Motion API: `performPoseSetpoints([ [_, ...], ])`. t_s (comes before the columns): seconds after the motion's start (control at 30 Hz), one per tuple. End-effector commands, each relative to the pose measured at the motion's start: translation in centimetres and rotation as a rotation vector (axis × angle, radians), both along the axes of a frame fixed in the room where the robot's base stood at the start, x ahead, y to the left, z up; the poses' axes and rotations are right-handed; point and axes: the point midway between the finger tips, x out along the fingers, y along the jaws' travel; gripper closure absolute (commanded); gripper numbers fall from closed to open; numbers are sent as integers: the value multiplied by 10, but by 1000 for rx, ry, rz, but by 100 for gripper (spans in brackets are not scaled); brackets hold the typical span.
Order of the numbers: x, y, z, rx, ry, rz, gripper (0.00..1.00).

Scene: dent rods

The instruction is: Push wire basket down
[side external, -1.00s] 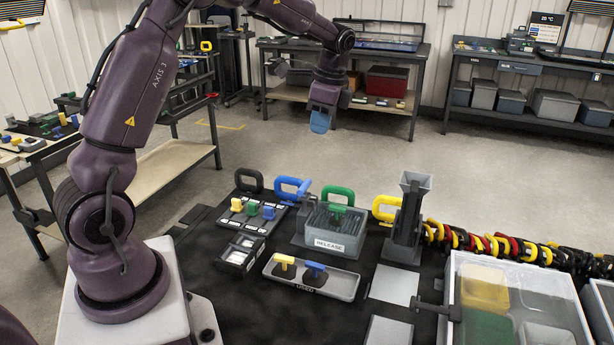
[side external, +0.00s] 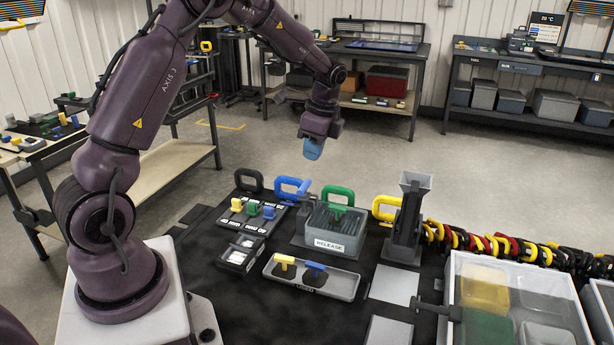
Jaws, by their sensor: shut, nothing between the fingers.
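A grey box labelled RELEASE (side external: 328,246) stands on the dark work surface. Dark slatted rows, which look like the wire basket (side external: 334,220), sit inside it below or near the rim; the exact depth is hard to tell. My gripper (side external: 312,149), with blue fingertips, is shut and empty. It points down in the air above and behind the box in the picture, clear of it and touching nothing.
A green handle (side external: 338,191) and a blue handle (side external: 292,185) rise behind the box, and a yellow one (side external: 383,204) to its right. A grey funnel post (side external: 405,218) stands at right. A tray marked USED (side external: 338,282) lies in front.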

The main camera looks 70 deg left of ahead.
Motion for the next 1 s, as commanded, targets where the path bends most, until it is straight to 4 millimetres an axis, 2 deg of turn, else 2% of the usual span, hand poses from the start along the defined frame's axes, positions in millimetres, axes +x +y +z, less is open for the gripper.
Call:
performPoseSetpoints([
  [0.03, -3, 1, -12, -2, 5, 2, 100],
  [0.2, -7, 6, -43, -1, 3, 2, 100],
  [0.4, -9, 9, -65, -1, 1, 1, 100],
  [0.87, -10, 10, -71, 1, -1, 1, 100],
  [1.0, -10, 10, -84, -1, 4, 0, 100],
])
